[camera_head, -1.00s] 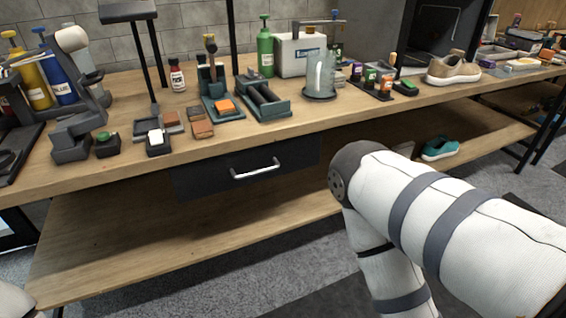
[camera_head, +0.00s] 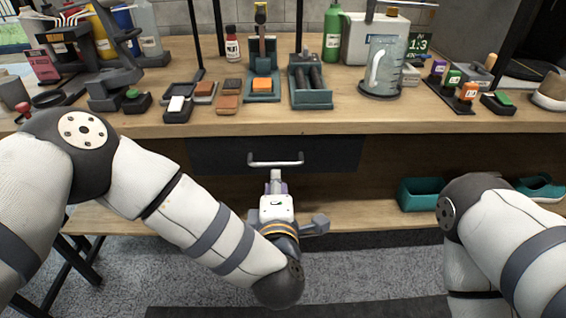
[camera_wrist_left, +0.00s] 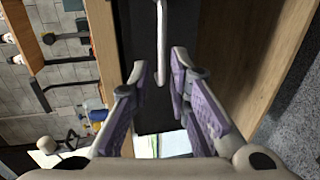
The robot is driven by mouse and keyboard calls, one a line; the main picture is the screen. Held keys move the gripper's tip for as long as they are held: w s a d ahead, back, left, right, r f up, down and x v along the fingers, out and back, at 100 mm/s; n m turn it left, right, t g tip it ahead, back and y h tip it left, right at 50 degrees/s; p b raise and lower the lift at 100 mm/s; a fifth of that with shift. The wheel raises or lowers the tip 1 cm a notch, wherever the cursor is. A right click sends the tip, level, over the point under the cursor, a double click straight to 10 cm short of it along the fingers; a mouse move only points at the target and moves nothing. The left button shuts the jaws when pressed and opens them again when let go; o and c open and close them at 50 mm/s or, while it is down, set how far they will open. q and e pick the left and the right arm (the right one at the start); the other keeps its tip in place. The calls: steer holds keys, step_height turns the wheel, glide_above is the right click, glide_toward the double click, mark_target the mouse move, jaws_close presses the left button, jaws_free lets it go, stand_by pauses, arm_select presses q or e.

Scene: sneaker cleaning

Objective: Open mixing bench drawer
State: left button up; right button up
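The mixing bench drawer (camera_head: 223,157) has a dark front under the wooden benchtop and looks shut. Its silver bar handle (camera_head: 275,161) runs level across the front. My left gripper (camera_head: 276,178) is just below and in front of the handle in the head view. In the left wrist view the handle (camera_wrist_left: 161,45) stands upright beyond the two purple-padded fingers, and my left gripper (camera_wrist_left: 160,70) is open with a gap between the fingertips. The handle's lower end lies close to the gap, but I cannot tell contact. My right gripper is out of view; only the right arm shows.
The benchtop (camera_head: 330,122) above holds a glass beaker (camera_head: 382,68), a green bottle (camera_head: 332,35), brushes and small blocks. A teal bin (camera_head: 420,195) and a teal shoe (camera_head: 541,187) are on the lower shelf.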

mark_target(275, 165)
arm_select(q)
steer(key=b+x, duration=0.1)
steer(key=x, duration=0.8)
steer(key=shift+w+f, duration=0.15)
steer(key=shift+w, duration=0.1)
steer(key=shift+c, duration=0.6)
jaws_close()
